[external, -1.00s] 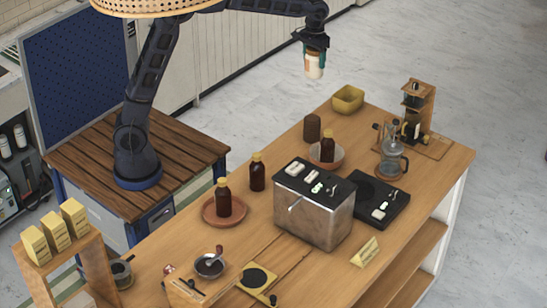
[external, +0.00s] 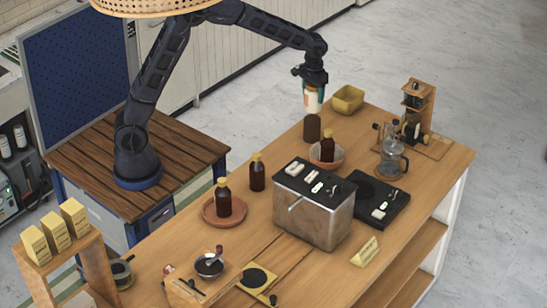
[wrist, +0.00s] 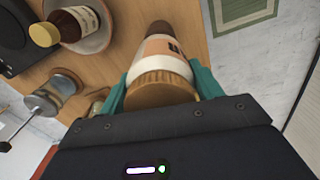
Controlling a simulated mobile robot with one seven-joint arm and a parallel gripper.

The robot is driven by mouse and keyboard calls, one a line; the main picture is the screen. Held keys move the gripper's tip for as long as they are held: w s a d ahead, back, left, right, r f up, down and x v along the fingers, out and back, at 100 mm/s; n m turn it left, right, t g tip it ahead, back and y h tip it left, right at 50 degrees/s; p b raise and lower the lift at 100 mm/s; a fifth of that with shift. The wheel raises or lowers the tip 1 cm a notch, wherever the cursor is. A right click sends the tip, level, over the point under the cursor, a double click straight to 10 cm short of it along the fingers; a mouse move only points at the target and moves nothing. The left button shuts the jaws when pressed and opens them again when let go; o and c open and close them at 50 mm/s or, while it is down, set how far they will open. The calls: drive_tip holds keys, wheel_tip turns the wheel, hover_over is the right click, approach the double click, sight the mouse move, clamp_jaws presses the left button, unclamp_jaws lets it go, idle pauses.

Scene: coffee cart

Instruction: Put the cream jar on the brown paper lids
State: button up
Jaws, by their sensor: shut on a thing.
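The cream jar (external: 313,100), pale with an orange-brown label, is upright in my gripper (external: 312,90). In the wrist view its ridged tan cap (wrist: 160,88) sits between the two green fingers, which are shut on it. The brown paper lids (external: 312,128) form a dark brown round stack at the far edge of the table. In the external view the jar's bottom appears right above the stack; I cannot tell whether they touch. In the wrist view a bit of the brown stack (wrist: 160,27) shows past the jar, which hides most of it.
A bowl (external: 339,158) with a dark, yellow-capped bottle (external: 327,146) stands close beside the stack. A yellow bin (external: 347,99) is behind it to the right. A metal machine (external: 314,210) and a glass pot (external: 392,157) stand farther off.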

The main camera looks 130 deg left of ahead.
sight(313, 101)
drive_tip(key=shift+f, duration=1.95)
drive_tip(key=shift+f, duration=0.1)
drive_tip(key=o, duration=1.3)
drive_tip(key=shift+o, duration=0.2)
